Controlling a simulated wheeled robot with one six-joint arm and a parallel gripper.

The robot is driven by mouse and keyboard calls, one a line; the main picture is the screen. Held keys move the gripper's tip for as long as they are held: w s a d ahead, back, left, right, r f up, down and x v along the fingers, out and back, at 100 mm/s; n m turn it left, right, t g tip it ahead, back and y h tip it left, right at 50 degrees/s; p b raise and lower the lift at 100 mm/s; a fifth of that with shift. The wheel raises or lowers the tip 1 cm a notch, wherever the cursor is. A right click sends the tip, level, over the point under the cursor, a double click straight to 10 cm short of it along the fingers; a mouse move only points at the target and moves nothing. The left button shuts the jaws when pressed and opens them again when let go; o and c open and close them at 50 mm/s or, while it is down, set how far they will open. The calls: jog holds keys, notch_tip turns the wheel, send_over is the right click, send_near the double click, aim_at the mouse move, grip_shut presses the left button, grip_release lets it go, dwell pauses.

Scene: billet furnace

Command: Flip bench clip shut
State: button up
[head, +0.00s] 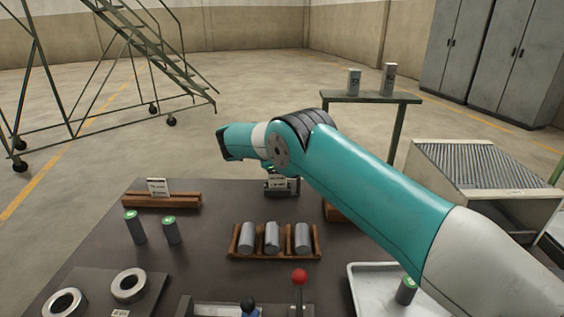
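I cannot pick out the bench clip for certain. At the bottom edge of the head view, a red ball knob (299,276) stands on an upright rod beside a metal fixture (205,309), which is cut off by the frame. A dark knob with blue below it (248,304) is just left of the rod. My teal arm reaches from the lower right over the bench.
The dark bench (200,240) holds a wooden rack of three grey billets (272,238), two green-topped cylinders (135,227), metal rings (128,285) and a wooden holder (160,200). A white tray (362,290) is at right. Beyond are a roller conveyor (470,165) and rolling stairs (150,50).

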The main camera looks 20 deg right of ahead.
jog(key=shift+w+d+r, duration=0.1)
jog(key=shift+w+r, duration=0.05)
jog(key=shift+w, duration=0.05)
jog(key=o, duration=0.8)
jog(key=v, duration=1.7)
jog(key=shift+s+a+b, duration=0.15)
jog(key=shift+a+b, duration=0.05)
jog(key=shift+b, duration=0.2)
